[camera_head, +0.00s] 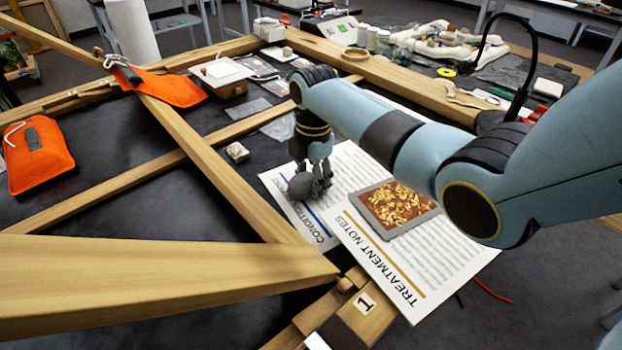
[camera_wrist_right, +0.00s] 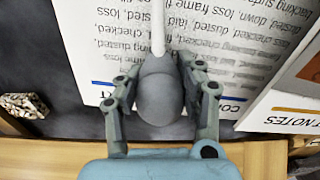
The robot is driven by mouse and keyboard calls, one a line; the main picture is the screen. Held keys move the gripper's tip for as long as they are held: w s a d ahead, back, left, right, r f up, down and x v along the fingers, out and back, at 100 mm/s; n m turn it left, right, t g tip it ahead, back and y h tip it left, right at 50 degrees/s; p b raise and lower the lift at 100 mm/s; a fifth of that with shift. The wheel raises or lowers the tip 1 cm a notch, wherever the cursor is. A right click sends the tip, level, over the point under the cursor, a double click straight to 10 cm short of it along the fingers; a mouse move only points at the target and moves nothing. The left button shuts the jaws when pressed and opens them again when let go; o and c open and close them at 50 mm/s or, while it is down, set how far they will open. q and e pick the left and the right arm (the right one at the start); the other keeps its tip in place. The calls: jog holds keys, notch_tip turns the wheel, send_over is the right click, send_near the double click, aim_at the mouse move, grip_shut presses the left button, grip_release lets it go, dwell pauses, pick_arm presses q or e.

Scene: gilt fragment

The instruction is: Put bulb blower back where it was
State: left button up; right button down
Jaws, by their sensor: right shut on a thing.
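The grey bulb blower (camera_head: 301,187) is held between the fingers of my right gripper (camera_head: 313,177), over the condition report sheet (camera_head: 283,191). In the right wrist view the rounded grey bulb (camera_wrist_right: 160,97) sits between both fingers of my right gripper (camera_wrist_right: 161,92), with its pale nozzle pointing to the top of the picture. The fingers are shut on its sides. I cannot tell whether the blower touches the sheet. My left gripper is not in view.
The treatment notes sheet (camera_head: 424,272) with a gilt picture overlaps the report. Wooden frame bars (camera_head: 215,172) cross the dark surface. A small ornate fragment (camera_head: 237,151) lies left of the gripper, also in the wrist view (camera_wrist_right: 24,105). Orange weights (camera_head: 38,160) lie at left.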

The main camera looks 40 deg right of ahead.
jog(key=shift+s+f, duration=0.15)
jog(key=shift+f, duration=0.15)
jog(key=c, duration=1.2)
grip_release()
jog(key=shift+a, duration=0.1)
jog(key=o, duration=0.5)
jog(key=shift+f, duration=0.1)
jog(key=shift+o, duration=0.2)
